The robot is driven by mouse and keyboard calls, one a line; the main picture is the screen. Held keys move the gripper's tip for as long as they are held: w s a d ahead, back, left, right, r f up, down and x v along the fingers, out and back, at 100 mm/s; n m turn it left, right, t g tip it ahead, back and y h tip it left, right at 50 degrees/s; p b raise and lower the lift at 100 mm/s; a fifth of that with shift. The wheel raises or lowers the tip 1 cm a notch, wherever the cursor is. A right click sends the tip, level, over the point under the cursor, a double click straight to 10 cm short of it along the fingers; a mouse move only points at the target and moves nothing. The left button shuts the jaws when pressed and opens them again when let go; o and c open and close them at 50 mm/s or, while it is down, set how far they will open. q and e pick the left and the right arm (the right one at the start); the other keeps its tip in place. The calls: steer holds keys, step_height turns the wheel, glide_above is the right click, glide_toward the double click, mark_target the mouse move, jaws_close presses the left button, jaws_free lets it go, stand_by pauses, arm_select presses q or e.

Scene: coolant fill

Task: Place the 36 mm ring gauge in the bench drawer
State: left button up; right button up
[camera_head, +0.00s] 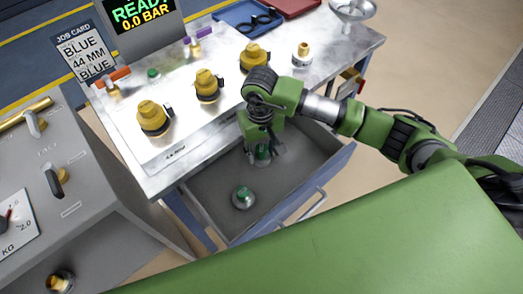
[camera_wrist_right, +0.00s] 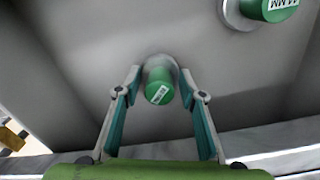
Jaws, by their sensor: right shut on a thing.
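The bench drawer (camera_head: 205,187) is open below the bench top. My right gripper (camera_head: 262,158) reaches down into it from above and is shut on a gauge with a green handle (camera_wrist_right: 159,92). The white label on this handle is too small to read. I cannot tell whether the gauge touches the drawer floor. A second gauge with a green handle (camera_head: 243,197) stands on the drawer floor, apart from the gripper; in the right wrist view its label shows only "MM" clearly. My left gripper is not in view.
A job card (camera_head: 84,52) reads "BLUE 44 MM BLUE" beside a display (camera_head: 140,15) reading "READY 0.0 BAR". A grey cabinet (camera_head: 75,190) stands at the left. The drawer floor is otherwise mostly clear.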

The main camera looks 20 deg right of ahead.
mark_target(261, 148)
steer(key=shift+f, duration=0.2)
steer(key=o, duration=1.1)
steer(key=shift+r, duration=0.1)
steer(key=shift+r, duration=0.2)
step_height(261, 148, up, 12)
steer(key=shift+a+f+b, duration=0.1)
steer(key=shift+b, duration=0.75)
